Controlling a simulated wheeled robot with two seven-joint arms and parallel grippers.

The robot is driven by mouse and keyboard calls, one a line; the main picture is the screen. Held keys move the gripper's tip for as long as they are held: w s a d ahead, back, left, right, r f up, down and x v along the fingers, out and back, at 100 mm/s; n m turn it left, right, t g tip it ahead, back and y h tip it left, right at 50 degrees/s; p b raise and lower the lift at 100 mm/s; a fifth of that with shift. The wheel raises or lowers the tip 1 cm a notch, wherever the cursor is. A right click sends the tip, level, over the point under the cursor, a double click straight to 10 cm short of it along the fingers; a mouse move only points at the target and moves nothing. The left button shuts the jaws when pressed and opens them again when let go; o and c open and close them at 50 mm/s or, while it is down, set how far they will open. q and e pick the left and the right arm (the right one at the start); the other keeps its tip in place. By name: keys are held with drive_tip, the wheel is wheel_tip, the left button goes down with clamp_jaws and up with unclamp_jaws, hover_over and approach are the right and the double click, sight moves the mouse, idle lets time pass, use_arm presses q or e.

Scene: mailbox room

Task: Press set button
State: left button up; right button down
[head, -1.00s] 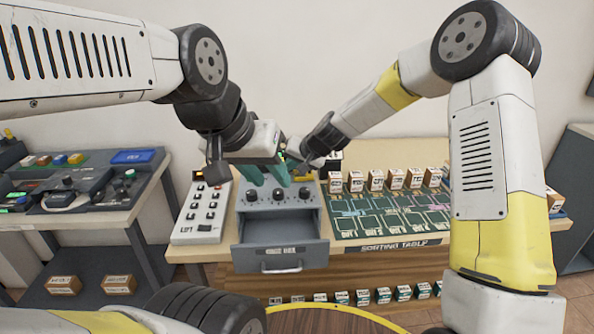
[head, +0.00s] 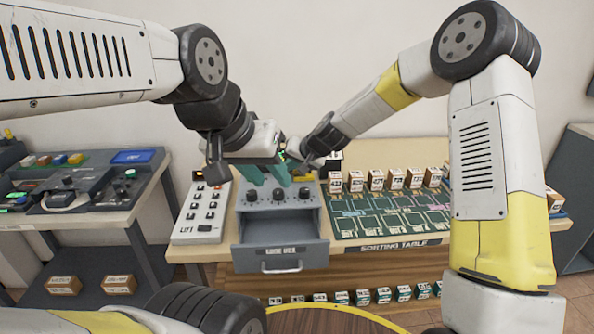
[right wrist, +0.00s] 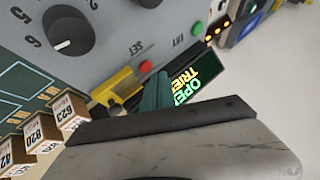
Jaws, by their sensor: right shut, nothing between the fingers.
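The grey control box (head: 240,205) stands on the table with three black knobs on its top. In the right wrist view its panel (right wrist: 110,20) shows a SET label with a small red round part (right wrist: 146,67) beside it. A yellow part (right wrist: 115,86) with a red piece is close by. A green button (right wrist: 197,28) and a lit display reading OPEN (right wrist: 195,75) are near. My right gripper (right wrist: 158,82) is shut and empty, its teal fingertips beside the red part; contact cannot be told. My left gripper (head: 268,174) is open above the box, hiding its rear and the right fingers.
The box's front drawer (head: 281,258) is pulled out and looks empty. A white keypad marked LIFT (head: 203,212) stands left. A green sorting board (head: 385,215) with several small boxes (head: 396,179) lies right. Another table with devices (head: 80,190) is far left.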

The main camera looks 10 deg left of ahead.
drive_tip(key=shift+f, duration=0.4)
drive_tip(key=shift+f, duration=0.45)
idle(0.7)
drive_tip(key=shift+r, duration=0.85)
drive_tip(key=shift+r, duration=2.55)
